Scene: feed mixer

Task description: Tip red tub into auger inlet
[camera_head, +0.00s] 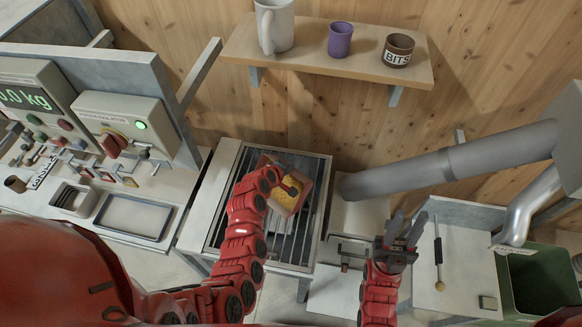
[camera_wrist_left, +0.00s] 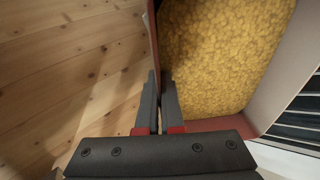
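The red tub (camera_head: 292,207), holding yellow grainy feed (camera_head: 285,193), is over the slatted metal grate (camera_head: 298,262). My left gripper (camera_head: 272,175) is at its far-left side, partly hidden by my arm. In the left wrist view the fingers (camera_wrist_left: 159,105) are shut on the wall of the tub (camera_wrist_left: 228,124), with feed (camera_wrist_left: 225,50) filling the view beside them. The tub looks tilted in the head view; I cannot tell whether its base touches the grate. My right gripper (camera_head: 404,232) is open and empty, right of the grate. No part is clearly labelled as the auger inlet.
A grey tube (camera_head: 440,168) slopes across the right side. A wall shelf (camera_head: 330,65) holds a white jug (camera_head: 274,25), a purple cup (camera_head: 340,39) and a "BITS" pot (camera_head: 398,50). A control panel (camera_head: 125,125) stands left; a green bin (camera_head: 540,280) stands right.

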